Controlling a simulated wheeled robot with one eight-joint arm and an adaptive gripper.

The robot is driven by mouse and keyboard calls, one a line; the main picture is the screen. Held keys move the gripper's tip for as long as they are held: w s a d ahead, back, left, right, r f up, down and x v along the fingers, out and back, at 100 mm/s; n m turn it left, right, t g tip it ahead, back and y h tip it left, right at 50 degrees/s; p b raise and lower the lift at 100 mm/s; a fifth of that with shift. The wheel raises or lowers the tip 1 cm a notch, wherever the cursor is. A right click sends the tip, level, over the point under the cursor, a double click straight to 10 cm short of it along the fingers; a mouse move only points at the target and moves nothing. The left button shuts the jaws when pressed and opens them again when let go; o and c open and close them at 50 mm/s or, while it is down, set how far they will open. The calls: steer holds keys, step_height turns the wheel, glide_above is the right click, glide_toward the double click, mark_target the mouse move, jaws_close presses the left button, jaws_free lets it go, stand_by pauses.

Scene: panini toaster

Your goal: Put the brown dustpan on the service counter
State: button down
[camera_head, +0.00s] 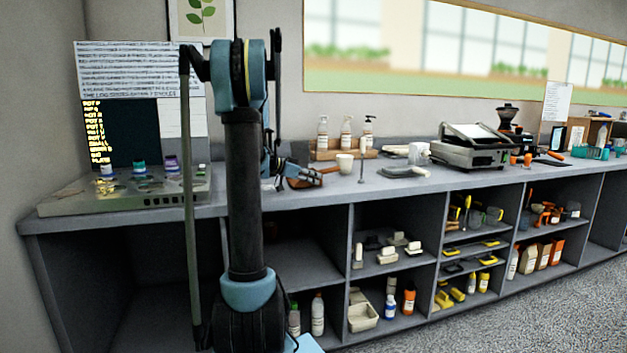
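A brown dustpan-like object (307,179) shows on or just above the grey service counter (410,185), right beside the end of my arm. My gripper (287,172) is small and partly behind my arm, at the left end of this brown object. I cannot tell whether its fingers touch or hold the object, or whether the object rests fully on the counter.
Pump bottles (346,132) stand on a wooden tray behind, with a white cup (345,163) to the right of the brown object. A panini toaster (470,146) stands farther right. Shelves below hold several bottles and boxes. A metal unit (130,195) occupies the counter's left end.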

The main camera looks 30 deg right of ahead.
steer(key=shift+f, duration=0.3)
steer(key=c, duration=1.8)
jaws_free()
steer(key=shift+s, duration=0.1)
steer(key=shift+r, duration=0.15)
steer(key=v, duration=1.2)
steer(key=shift+r, duration=0.5)
steer(key=s+a+f+n+t+y, duration=0.1)
steer(key=s+a+f+n+y, duration=0.5)
steer(key=s+a, duration=1)
steer(key=s+a+f+n+t+y, duration=0.2)
steer(key=s+a+f+n+y, duration=0.5)
steer(key=s+a+f+n, duration=0.6)
steer(key=s+a+f, duration=0.3)
steer(key=a+f, duration=0.1)
steer(key=a, duration=0.1)
steer(key=shift+s+f+t+y, duration=0.15)
steer(key=shift+t+y, duration=0.15)
